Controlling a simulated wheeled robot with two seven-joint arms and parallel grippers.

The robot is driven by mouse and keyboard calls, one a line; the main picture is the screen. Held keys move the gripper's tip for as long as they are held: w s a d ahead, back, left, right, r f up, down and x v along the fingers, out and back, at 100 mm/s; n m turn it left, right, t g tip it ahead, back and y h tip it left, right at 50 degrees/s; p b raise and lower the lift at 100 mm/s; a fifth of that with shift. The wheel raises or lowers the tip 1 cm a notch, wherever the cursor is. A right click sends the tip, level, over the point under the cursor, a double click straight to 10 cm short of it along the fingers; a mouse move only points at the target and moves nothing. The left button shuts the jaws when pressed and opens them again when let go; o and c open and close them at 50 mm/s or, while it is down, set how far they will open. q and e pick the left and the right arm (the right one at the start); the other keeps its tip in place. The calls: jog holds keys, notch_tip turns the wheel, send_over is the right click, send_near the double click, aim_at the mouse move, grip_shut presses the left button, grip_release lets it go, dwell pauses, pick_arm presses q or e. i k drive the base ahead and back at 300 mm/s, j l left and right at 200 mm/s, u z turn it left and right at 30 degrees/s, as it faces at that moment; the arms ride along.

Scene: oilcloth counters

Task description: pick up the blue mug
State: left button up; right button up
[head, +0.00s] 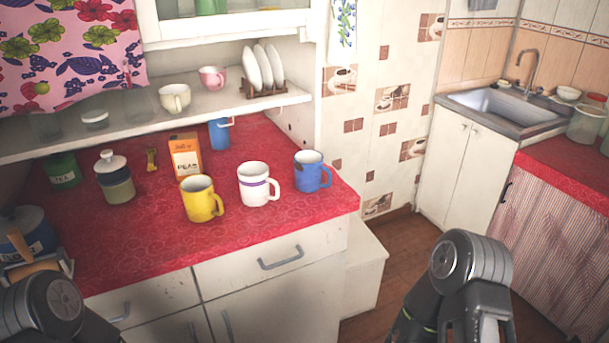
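The blue mug (311,172) stands upright near the right end of the red counter (290,228), with its handle to the right and a dark mark on its left side. A white mug with a purple band (256,187) stands just left of it. My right arm shows at the lower right, well apart from the mug; its gripper (478,330) is cut off by the bottom edge, so I cannot tell its opening. My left arm shows only as a link at the lower left corner; its gripper is out of view.
A yellow mug (200,201) stands farther left. Behind are an orange peas box (186,157) and another blue cup (220,133) under the shelf (130,123). A lidded jar (115,180) and a green tea tin (62,171) stand left. The counter's front right is clear.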

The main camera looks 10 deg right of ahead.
aim_at(308, 165)
jog(key=i+z, duration=0.2)
jog(key=z, duration=0.2)
jog(key=i+l+z, duration=0.1)
jog(key=z, duration=0.35)
jog(key=i+j+z, duration=0.1)
jog(key=i+z, duration=0.3)
jog(key=k, duration=0.1)
